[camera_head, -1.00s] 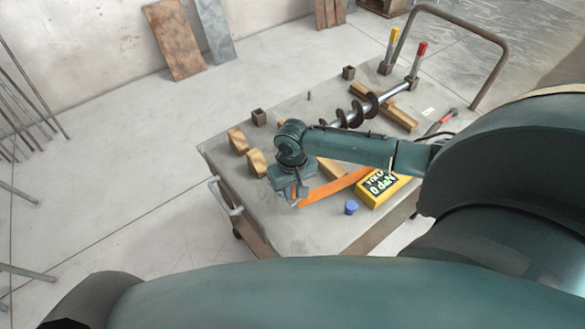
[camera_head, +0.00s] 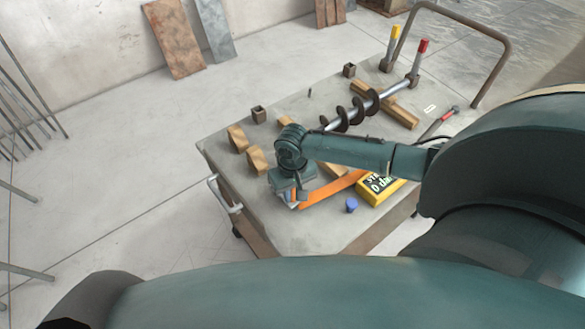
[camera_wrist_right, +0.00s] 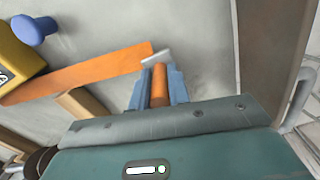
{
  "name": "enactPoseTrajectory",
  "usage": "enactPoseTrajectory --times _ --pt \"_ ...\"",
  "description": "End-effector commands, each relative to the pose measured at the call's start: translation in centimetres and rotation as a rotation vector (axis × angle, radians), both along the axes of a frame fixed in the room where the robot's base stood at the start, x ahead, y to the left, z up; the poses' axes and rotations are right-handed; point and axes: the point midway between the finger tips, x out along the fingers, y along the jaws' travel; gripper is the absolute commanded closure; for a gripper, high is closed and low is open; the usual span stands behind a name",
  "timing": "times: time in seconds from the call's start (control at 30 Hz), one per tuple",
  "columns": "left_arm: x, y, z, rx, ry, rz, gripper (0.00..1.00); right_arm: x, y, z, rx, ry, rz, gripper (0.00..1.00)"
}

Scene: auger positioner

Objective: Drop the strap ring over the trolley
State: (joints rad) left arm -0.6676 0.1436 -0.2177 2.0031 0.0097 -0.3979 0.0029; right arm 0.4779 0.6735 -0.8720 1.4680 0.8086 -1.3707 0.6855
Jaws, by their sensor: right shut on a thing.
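In the right wrist view the strap (camera_wrist_right: 95,70) ends by a pale metal bar (camera_wrist_right: 155,56), which may be part of the ring. My right gripper (camera_head: 290,199) is low over the trolley's near left part. In the wrist view its blue fingers (camera_wrist_right: 158,88) are shut on an orange strap piece (camera_wrist_right: 159,80). The ring's full shape is hidden. My left gripper is out of view.
A blue knob (camera_head: 351,204) stands near the yellow box. Wooden blocks (camera_head: 257,159) and a dark auger (camera_head: 357,112) lie farther back. A trolley handle (camera_head: 216,193) projects at the left edge.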

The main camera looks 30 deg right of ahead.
Motion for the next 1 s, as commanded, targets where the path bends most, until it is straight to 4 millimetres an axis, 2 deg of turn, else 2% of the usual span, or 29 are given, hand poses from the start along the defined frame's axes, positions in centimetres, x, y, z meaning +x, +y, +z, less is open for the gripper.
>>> enactPoseTrajectory --times 0.87,0.9,1.0 --pt "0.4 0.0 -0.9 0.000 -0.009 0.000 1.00 0.0 0.0 -2.2 0.000 0.000 -0.001 1.00" --pt "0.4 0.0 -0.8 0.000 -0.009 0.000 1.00 0.0 0.0 -2.1 0.000 -0.001 -0.001 0.79" --pt "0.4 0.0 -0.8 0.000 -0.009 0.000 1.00 0.0 0.0 -2.1 0.000 -0.001 -0.001 0.71"
